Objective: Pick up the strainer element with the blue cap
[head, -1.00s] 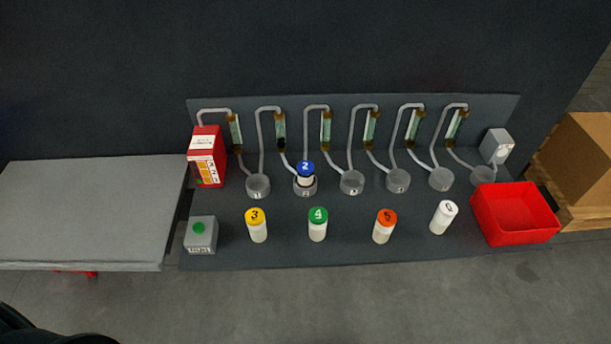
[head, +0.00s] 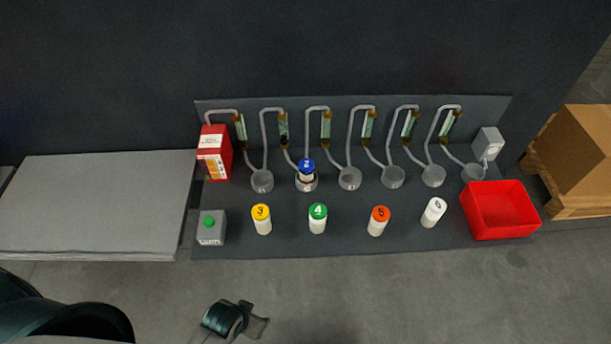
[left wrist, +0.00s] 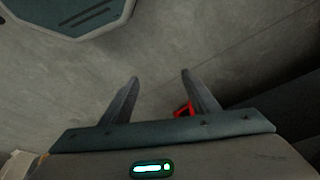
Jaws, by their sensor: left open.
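The strainer element with the blue cap (head: 307,167), marked 2, stands upright in a clear round cup, third from the left-hand red box in the row's order second cup. Its lower part is hidden by the cup. My left gripper (head: 257,326) is low in the head view, in front of the dark panel and well apart from the element. In the left wrist view the left gripper (left wrist: 160,77) is open with nothing between its fingers, facing the grey floor. My right gripper is in neither view.
Strainers with yellow (head: 261,219), green (head: 317,218), orange (head: 378,221) and white (head: 433,212) caps stand along the front. A red bin (head: 500,231) is at right, a green-button box (head: 210,228) at left. A grey table (head: 95,207) adjoins the left.

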